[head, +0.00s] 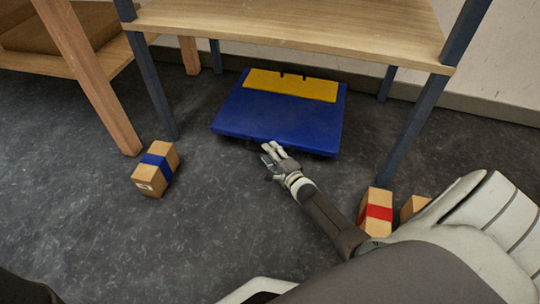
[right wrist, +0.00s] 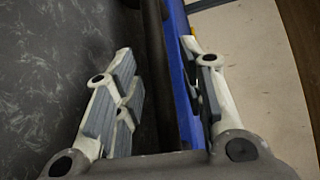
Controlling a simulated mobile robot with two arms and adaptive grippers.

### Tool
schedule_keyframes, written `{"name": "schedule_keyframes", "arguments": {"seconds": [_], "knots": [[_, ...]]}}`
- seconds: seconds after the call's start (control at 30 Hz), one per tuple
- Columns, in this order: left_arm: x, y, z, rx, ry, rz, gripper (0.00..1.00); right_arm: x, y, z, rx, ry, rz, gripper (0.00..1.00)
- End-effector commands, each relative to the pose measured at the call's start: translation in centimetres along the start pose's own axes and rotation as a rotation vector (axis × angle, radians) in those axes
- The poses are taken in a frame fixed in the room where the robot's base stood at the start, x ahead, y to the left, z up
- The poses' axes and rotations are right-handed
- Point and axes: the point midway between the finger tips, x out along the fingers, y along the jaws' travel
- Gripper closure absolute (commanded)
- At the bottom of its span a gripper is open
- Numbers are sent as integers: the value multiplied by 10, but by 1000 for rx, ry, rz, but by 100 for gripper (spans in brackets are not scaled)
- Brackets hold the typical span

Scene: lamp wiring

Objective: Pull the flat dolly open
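The flat dolly (head: 265,119) is a low blue platform with a yellow panel (head: 290,85) along its back part. It sits on the floor under the wooden table. My right gripper (head: 270,151) is at the middle of its front edge. In the right wrist view my right gripper (right wrist: 160,88) has its fingers spread apart. The blue dolly edge (right wrist: 180,70) shows between them, close to the right-hand finger; I cannot tell whether they touch. My left gripper is not in view.
The wooden table (head: 290,25) stands over the dolly on dark legs. A box with a blue band (head: 150,177) lies on the floor at left. A box with a red band (head: 377,208) and another box (head: 413,207) are at right. The floor before the dolly is clear.

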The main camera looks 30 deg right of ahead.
Motion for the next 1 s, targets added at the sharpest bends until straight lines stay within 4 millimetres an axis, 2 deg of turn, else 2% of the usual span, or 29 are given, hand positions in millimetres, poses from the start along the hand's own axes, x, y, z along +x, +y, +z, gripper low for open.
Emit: {"name": "schedule_keyframes", "arguments": {"seconds": [0.1, 0.4, 0.47, 0.7, 1.0], "knots": [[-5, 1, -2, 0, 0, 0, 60, 7, 1, 0, 0, 0, -1, 63], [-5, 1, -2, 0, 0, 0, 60, 9, -1, 0, 0, 0, 0, 63], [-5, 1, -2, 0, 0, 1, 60, 9, -1, 0, 0, 0, 0, 68], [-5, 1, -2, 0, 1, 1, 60, 8, -1, 0, 0, 0, 0, 99], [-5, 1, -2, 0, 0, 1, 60, 8, -1, 0, 0, 0, 0, 100]]}}
